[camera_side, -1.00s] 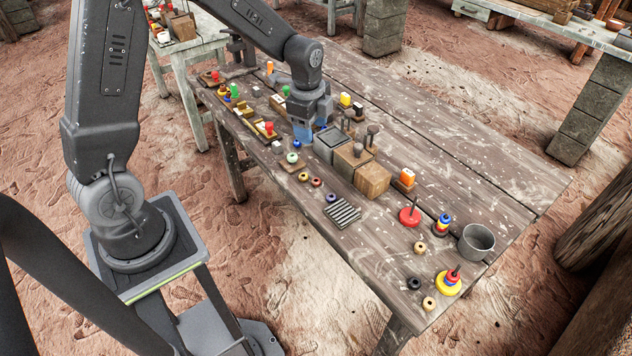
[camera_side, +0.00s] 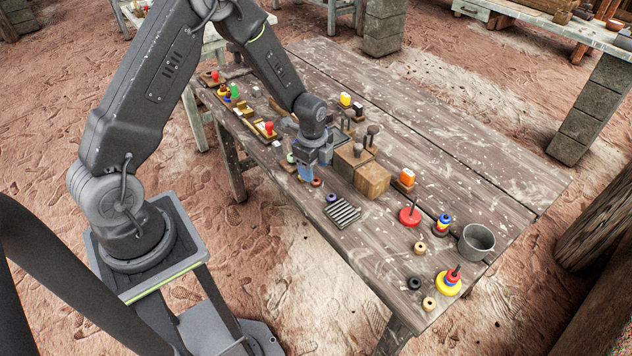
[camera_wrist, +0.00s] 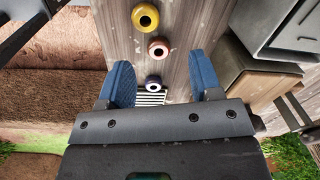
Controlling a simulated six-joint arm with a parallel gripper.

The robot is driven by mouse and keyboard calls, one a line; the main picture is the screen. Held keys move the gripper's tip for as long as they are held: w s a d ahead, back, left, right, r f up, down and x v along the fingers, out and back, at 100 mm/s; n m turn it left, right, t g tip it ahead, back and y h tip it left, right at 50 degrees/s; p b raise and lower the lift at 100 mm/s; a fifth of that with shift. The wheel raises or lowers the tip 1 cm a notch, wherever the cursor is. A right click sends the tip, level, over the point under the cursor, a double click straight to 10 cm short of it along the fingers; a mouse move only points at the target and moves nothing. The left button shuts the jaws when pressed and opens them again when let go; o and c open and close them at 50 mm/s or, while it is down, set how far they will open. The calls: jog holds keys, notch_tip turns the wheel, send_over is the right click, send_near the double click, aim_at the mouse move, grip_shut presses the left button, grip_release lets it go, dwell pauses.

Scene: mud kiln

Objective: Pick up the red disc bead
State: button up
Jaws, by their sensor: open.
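A small red ring bead (camera_side: 316,182) lies on the plank table, partly hidden by my gripper in the side view. In the side view my gripper (camera_side: 308,172) hangs low, close by the red bead. Another red disc (camera_side: 409,216) sits around a peg farther right.
Wooden blocks (camera_side: 372,180) stand just right of my gripper. A grey cup (camera_side: 477,241) and several stacked rings are near the right end. The table's far right half is mostly clear.

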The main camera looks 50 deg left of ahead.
aim_at(315, 177)
jog(key=shift+d+f, duration=0.2)
jog(key=shift+f, duration=1.7)
jog(key=shift+c, duration=0.4)
jog(key=c, duration=0.9)
